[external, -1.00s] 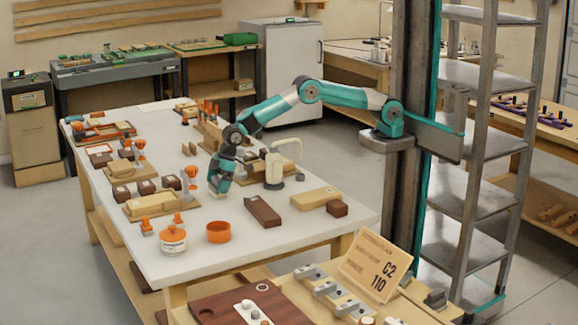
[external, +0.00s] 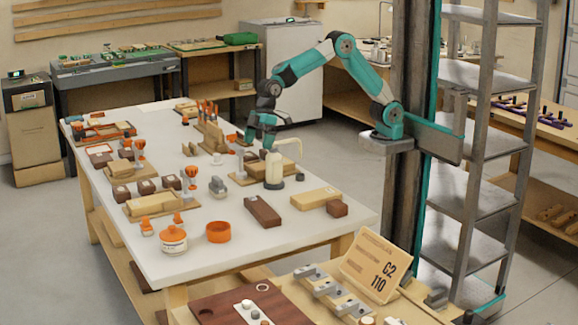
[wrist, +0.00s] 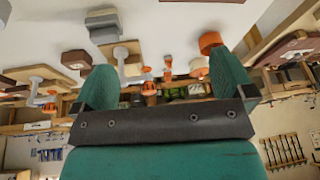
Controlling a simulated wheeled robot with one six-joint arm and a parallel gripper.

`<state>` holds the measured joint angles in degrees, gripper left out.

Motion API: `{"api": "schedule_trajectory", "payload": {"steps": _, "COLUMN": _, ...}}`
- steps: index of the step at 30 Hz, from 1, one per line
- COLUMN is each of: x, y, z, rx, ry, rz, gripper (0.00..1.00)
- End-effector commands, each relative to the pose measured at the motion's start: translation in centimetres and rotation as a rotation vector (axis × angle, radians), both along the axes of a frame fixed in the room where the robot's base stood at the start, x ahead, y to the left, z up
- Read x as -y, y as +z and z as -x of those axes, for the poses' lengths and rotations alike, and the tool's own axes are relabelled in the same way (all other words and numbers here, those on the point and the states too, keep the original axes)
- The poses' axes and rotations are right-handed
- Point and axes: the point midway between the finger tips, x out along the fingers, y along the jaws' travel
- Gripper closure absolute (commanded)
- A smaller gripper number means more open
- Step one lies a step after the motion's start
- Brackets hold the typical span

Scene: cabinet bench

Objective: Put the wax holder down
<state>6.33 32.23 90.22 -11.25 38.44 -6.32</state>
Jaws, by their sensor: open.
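A small grey piece, which I take to be the wax holder (external: 217,187), stands on the white bench in the middle of the external view. A grey block-like piece at the top left of the wrist view (wrist: 102,22) may be the same thing. My gripper (external: 260,138) is raised above the bench, up and to the right of the grey piece and apart from it. In the wrist view the two teal fingers of my gripper (wrist: 160,65) are spread wide with nothing held between them.
A cream pump bottle (external: 274,170) stands just below my gripper. A dark brown block (external: 263,211) and a pale wood block (external: 315,198) lie nearer the front. An orange ring (external: 218,232) and a white jar (external: 173,240) sit at the front left. Bare bench surrounds the grey piece.

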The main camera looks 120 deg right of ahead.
Motion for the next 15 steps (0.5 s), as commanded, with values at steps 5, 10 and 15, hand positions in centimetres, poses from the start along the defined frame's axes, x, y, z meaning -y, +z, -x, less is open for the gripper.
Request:
{"api": "schedule_trajectory", "payload": {"steps": 5, "x": -10.4, "y": 4.9, "z": 14.0, "rx": -0.069, "ry": 0.215, "rz": -0.072, "gripper": 0.00}}
{"api": "schedule_trajectory", "payload": {"steps": 10, "x": -15.2, "y": 5.6, "z": 27.6, "rx": -0.143, "ry": 0.386, "rz": -0.124, "gripper": 0.00}}
{"api": "schedule_trajectory", "payload": {"steps": 15, "x": -16.4, "y": 4.7, "z": 36.1, "rx": -0.195, "ry": 0.486, "rz": -0.151, "gripper": 0.00}}
